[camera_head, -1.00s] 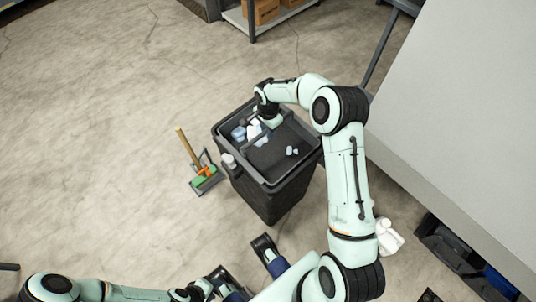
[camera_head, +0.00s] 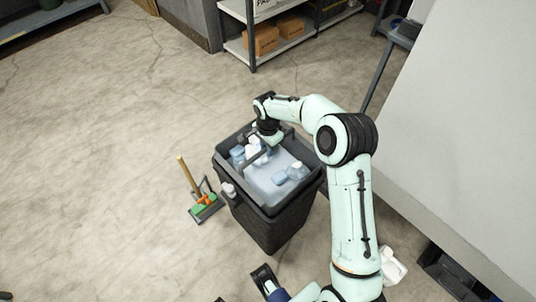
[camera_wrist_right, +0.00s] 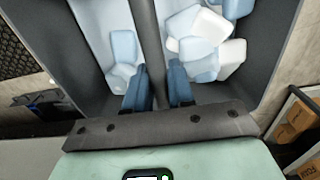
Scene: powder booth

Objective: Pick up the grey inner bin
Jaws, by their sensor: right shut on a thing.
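The grey inner bin (camera_head: 304,157) sits in the mouth of a dark outer bin (camera_head: 270,232), its rim a little above the outer rim. It holds pale blue and white containers on a light floor, and a grey bar crosses its top. My right gripper (camera_head: 268,138) reaches down at the far side. In the wrist view its blue fingers (camera_wrist_right: 159,88) are shut on the bar (camera_wrist_right: 148,40) of the inner bin, one on each side. The fingertips are hidden in the head view.
A brush with a wooden handle (camera_head: 187,172) and green-orange head stands on the floor left of the bin. A shelf (camera_head: 285,42) with cardboard boxes is behind. A large grey panel (camera_head: 465,110) rises at the right.

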